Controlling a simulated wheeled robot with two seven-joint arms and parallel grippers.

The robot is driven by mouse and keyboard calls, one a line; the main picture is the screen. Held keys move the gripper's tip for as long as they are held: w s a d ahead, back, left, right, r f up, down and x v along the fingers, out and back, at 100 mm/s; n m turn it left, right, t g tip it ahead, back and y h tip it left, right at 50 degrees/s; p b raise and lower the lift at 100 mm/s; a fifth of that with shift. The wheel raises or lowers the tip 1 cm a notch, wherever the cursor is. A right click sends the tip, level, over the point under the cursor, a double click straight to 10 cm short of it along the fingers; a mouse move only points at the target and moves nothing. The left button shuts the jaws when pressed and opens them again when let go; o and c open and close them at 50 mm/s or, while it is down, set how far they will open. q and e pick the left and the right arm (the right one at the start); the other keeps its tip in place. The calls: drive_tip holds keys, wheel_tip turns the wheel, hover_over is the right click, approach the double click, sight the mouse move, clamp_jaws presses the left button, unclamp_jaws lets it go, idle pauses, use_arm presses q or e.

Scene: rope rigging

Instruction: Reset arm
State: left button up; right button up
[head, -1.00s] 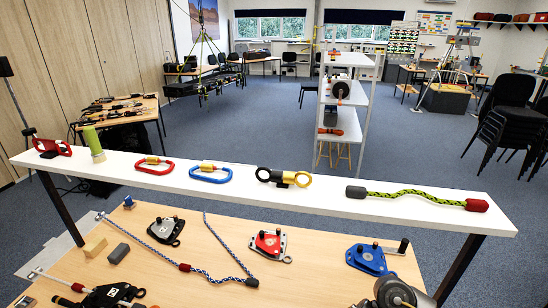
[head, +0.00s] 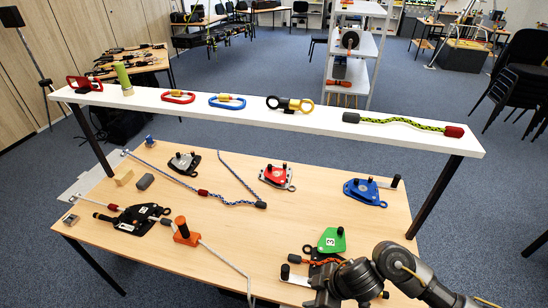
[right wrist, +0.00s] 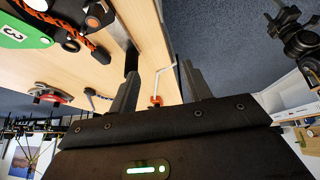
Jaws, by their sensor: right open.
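My right gripper (head: 320,296) is at the lower right of the head view, over the table's front edge and just in front of the green device. In the right wrist view its two fingers (right wrist: 161,60) are apart with nothing held between them. The green device marked 3 (head: 332,241) has an orange-and-black rope and is partly hidden by my right arm. It also shows at the upper left of the right wrist view (right wrist: 22,28). My left gripper is not in view.
A raised white shelf (head: 220,108) along the back carries carabiners and a green-yellow rope (head: 405,123).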

drive_tip(key=a+r+m+t, duration=0.2)
drive_tip(key=a+r+t, duration=0.1)
drive_tip(key=s+d+f+m+g+h, duration=0.15)
drive_tip(key=s+d+m+h, duration=0.35)
drive_tip(key=s+d+m, duration=0.9)
drive_tip(key=s+d+f+n+g+b, duration=0.1)
drive_tip(key=s+f+n+b, duration=0.1)
drive_tip(key=f, duration=1.2)
drive_tip(key=s+d+f+n+g+b, duration=0.1)
drive_tip(key=d+f, duration=0.1)
drive_tip(key=f, duration=1.1)
use_arm(q)
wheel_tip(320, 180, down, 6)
drive_tip(key=b, duration=0.3)
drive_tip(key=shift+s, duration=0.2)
use_arm(e)
drive_tip(key=s+d+f+g, duration=0.1)
drive_tip(key=s+d+f, duration=0.2)
drive_tip(key=s+f, duration=1.4)
wheel_tip(320, 180, down, 3)
drive_tip(key=shift+n, duration=0.3)
